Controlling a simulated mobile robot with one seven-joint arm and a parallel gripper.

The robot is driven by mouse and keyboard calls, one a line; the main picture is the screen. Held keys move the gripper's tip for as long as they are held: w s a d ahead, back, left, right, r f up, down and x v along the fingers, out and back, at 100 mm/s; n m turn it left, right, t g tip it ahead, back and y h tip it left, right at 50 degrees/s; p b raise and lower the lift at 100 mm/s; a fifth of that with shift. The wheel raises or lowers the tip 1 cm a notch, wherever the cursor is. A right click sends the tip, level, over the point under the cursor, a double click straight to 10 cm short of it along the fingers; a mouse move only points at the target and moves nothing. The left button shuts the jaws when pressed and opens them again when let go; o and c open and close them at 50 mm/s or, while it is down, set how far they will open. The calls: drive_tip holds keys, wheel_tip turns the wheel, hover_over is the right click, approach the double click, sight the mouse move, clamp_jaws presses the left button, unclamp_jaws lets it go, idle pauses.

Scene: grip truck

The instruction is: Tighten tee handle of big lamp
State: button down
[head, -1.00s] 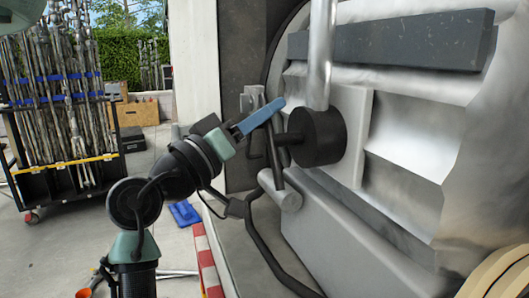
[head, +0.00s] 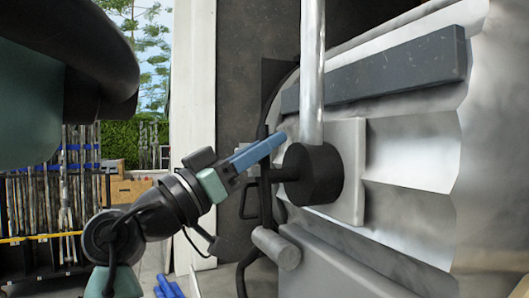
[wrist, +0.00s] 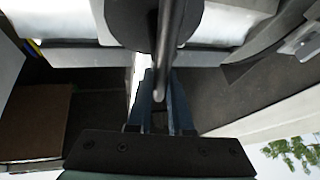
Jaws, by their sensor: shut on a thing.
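The big lamp (head: 415,150) fills the right of the head view, with a silver ribbed housing. A thick black round hub (head: 318,174) sits on its side bracket. The tee handle (head: 265,200) is a dark bar on a short shaft at the hub's left. My gripper (head: 276,142), with blue fingers, reaches the handle's upper end from the left. In the wrist view, the handle's rod (wrist: 167,55) runs down from below the dark hub (wrist: 140,20) to between my fingers (wrist: 158,88), which are shut on it. The exact contact is partly hidden.
A vertical silver pole (head: 312,75) rises above the hub. A grey cylinder (head: 275,248) juts out below the handle. A white wall edge (head: 193,100) stands behind my arm. A rack of stands (head: 45,205) is at the far left.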

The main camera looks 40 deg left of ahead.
drive_tip(key=c, duration=0.8)
unclamp_jaws()
drive_tip(key=shift+c, duration=0.2)
drive_tip(key=b+v, duration=0.1)
drive_tip(key=v, duration=1.2)
